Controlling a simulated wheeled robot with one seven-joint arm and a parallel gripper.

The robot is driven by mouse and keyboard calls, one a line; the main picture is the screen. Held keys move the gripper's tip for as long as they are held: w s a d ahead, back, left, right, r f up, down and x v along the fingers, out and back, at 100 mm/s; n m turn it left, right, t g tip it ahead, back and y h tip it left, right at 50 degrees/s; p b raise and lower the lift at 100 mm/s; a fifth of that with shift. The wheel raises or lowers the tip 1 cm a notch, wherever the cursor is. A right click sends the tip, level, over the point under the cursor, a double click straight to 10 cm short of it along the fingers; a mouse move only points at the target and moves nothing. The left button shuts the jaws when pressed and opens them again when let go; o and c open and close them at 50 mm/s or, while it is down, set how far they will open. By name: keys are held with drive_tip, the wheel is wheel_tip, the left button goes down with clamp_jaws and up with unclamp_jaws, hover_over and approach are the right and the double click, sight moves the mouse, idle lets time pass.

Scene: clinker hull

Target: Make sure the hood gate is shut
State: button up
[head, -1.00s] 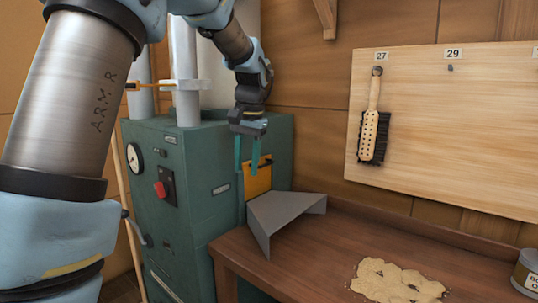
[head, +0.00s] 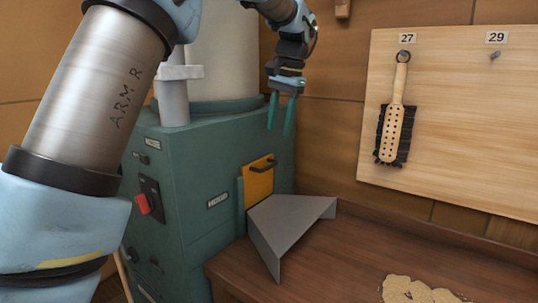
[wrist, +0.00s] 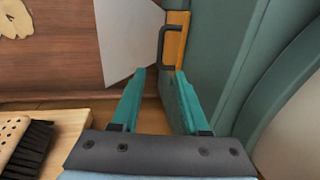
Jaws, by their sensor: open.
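The hood gate, an orange plate (head: 259,186) with a dark bar handle near its top, stands against the side of the green cabinet, behind the grey sloped hood (head: 290,222). The hood hides its lower edge, so I cannot tell if it is fully down. The wrist view shows the plate (wrist: 176,42) and its handle just beyond my fingertips, with the hood (wrist: 125,35) beside it. My gripper (head: 280,127) is open and empty, above and slightly right of the gate in the head view, its teal fingers pointing down. It also shows in the wrist view (wrist: 160,76), apart from the handle.
The green cabinet (head: 185,185) carries a red switch and a pale cylinder on top. A brown bench (head: 340,250) holds the hood and a tan pile (head: 415,290). A brush (head: 394,125) hangs on a wooden board (head: 450,140) at right. Open air lies above the bench.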

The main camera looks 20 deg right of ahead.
sight(273, 165)
drive_tip(key=f, duration=0.3)
drive_tip(key=w+f+p, duration=0.1)
drive_tip(key=f, duration=0.2)
drive_tip(key=a+f, duration=0.1)
drive_tip(key=f, duration=0.2)
drive_tip(key=shift+w+f+p, duration=0.3)
drive_tip(key=shift+w+f, duration=0.05)
drive_tip(key=shift+f, duration=0.05)
drive_tip(key=shift+c, duration=0.2)
clamp_jaws()
idle(0.6)
